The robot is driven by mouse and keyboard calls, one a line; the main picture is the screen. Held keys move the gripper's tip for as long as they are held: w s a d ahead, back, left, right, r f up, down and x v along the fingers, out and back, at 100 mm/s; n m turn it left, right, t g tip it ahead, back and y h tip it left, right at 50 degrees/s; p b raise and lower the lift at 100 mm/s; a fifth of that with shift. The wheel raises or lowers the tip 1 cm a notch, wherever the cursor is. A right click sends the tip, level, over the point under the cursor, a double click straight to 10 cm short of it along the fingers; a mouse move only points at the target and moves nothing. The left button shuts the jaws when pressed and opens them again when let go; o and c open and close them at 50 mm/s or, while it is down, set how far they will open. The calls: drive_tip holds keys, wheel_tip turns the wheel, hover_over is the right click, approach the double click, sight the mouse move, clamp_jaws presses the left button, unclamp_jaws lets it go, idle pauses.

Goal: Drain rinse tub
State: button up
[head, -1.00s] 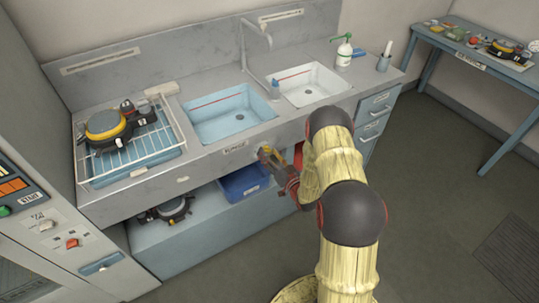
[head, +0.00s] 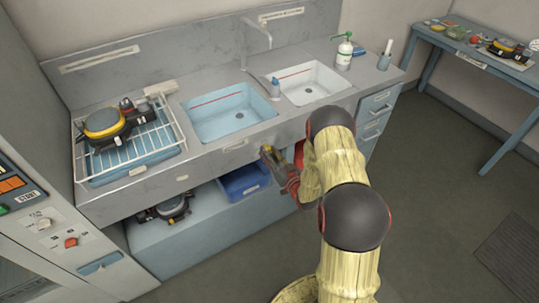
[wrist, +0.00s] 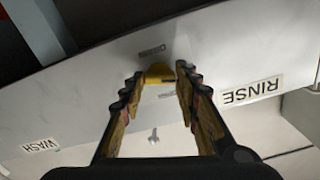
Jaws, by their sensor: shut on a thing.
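The blue tub (head: 204,118) is set in the left of the sink counter, above a label that matches the RINSE label (wrist: 252,91) in the wrist view. Its drain (head: 239,116) shows in its floor; I cannot tell how much water it holds. My gripper (head: 267,151) is at the counter's front panel, below and right of this tub. In the wrist view my gripper (wrist: 161,77) has its fingertips on either side of a small yellow handle (wrist: 160,74) on the panel and is shut on it. The fingers partly hide the handle.
A white basin (head: 334,91) is to the right, with a tap (head: 258,30) behind. A wire rack (head: 160,153) with a mask stands left. A WASH label (wrist: 41,145) shows in the wrist view. A blue bin (head: 244,184) sits under the counter.

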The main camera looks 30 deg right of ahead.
drive_tip(key=n+b, duration=0.2)
drive_tip(key=n, duration=0.1)
idle(0.4)
drive_tip(key=o, duration=1.1)
drive_tip(key=shift+c, duration=0.2)
drive_tip(key=shift+o, duration=0.5)
drive_tip(key=shift+s, duration=0.15)
drive_tip(key=s, duration=1.1)
drive_tip(key=shift+s+d, duration=0.25)
drive_tip(key=shift+s, duration=0.1)
